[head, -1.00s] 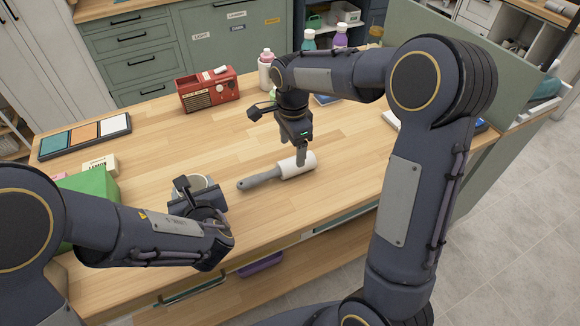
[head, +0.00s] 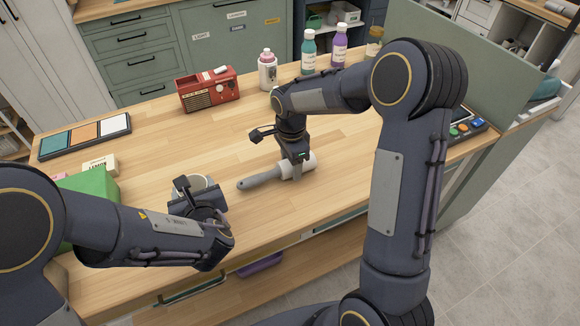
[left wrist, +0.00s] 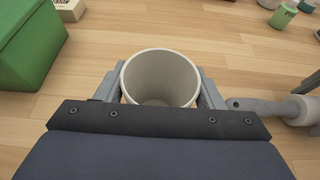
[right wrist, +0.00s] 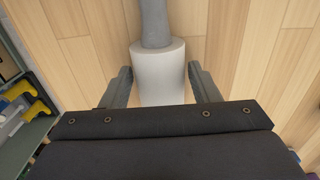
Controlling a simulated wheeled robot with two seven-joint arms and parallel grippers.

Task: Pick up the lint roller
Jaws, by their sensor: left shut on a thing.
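The lint roller (head: 262,178) lies on the wooden table, with its grey handle pointing left and its white roll at the right. My right gripper (head: 297,174) is over the roll end and hides part of it. In the right wrist view the open fingers stand on either side of the white roll (right wrist: 158,75), with a gap on both sides. My left gripper (head: 204,208) is shut on a light grey cup (left wrist: 160,77), which is upright and open at the top. The cup also shows partly behind the gripper in the head view (head: 198,182).
A green box (head: 92,188) and a small lemon carton (head: 100,164) are at the left. A red radio (head: 208,92), a pink-capped bottle (head: 267,72) and other bottles stand at the back. A button panel (head: 466,126) is at the right. The middle of the table (head: 190,135) is clear.

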